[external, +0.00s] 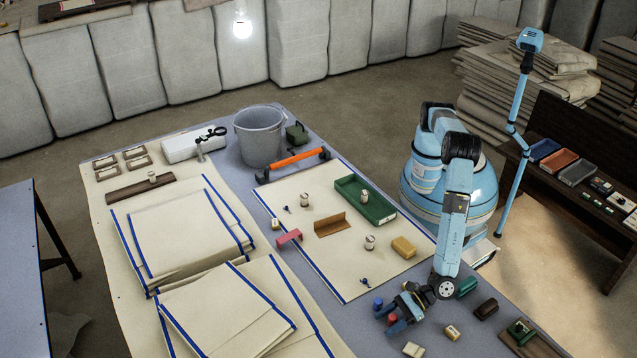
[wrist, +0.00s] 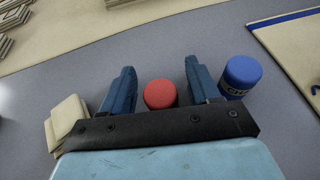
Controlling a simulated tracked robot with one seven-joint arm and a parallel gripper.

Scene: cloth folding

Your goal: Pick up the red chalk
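The red chalk (wrist: 160,94) shows its round red top in the wrist view, between the two blue fingers of my gripper (wrist: 158,90). The fingers are apart, with a visible gap on each side of the chalk, so I see no contact. In the external view my gripper (external: 397,312) is low over the near part of the table, and the red chalk (external: 392,319) shows beside its fingers. The chalk's lower part is hidden by the gripper mount in the wrist view.
A blue cylinder (wrist: 242,75) stands just right of the right finger. A cream block (wrist: 68,119) lies left of the left finger. The blue-grey table ahead is clear.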

